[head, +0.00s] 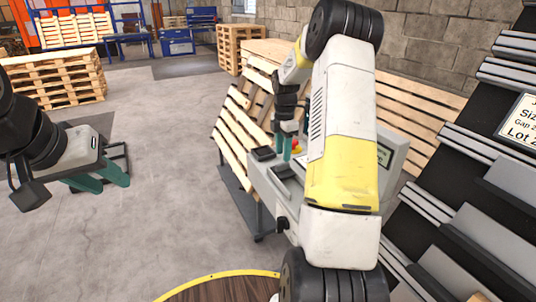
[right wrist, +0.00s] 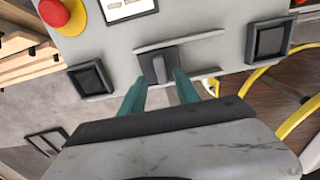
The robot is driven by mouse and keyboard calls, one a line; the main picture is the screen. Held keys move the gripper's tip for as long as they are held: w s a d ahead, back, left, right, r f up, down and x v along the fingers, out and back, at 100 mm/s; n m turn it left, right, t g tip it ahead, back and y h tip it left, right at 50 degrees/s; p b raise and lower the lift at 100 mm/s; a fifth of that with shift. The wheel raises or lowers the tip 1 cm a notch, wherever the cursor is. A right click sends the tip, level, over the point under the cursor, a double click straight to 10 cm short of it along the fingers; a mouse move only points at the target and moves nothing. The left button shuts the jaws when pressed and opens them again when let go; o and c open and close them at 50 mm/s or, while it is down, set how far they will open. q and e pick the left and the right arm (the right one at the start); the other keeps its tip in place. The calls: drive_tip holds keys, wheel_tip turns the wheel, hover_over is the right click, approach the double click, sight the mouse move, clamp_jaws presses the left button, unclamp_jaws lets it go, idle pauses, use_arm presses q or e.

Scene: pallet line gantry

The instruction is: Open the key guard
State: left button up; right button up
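In the right wrist view a small dark grey block (right wrist: 158,66), which looks like the key guard, sits between two raised rails (right wrist: 180,41) on a light grey control panel (right wrist: 215,22). My right gripper (right wrist: 160,76) is open, with one teal fingertip at each side of the block's near end. I cannot tell whether the fingers touch it. In the head view my right gripper (head: 284,145) is over the control box (head: 262,180); the guard cannot be made out there. My left gripper (head: 108,181) is open and empty over the floor at the left.
A red button on a yellow base (right wrist: 54,12) and two dark square fittings (right wrist: 91,79) (right wrist: 268,42) are on the panel. Wooden pallets (head: 235,125) stand behind the box. A sloped dark rack (head: 480,170) is at the right.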

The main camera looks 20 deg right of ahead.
sight(283, 163)
drive_tip(key=shift+f, duration=2.2)
clamp_jaws()
drive_tip(key=shift+r, duration=0.1)
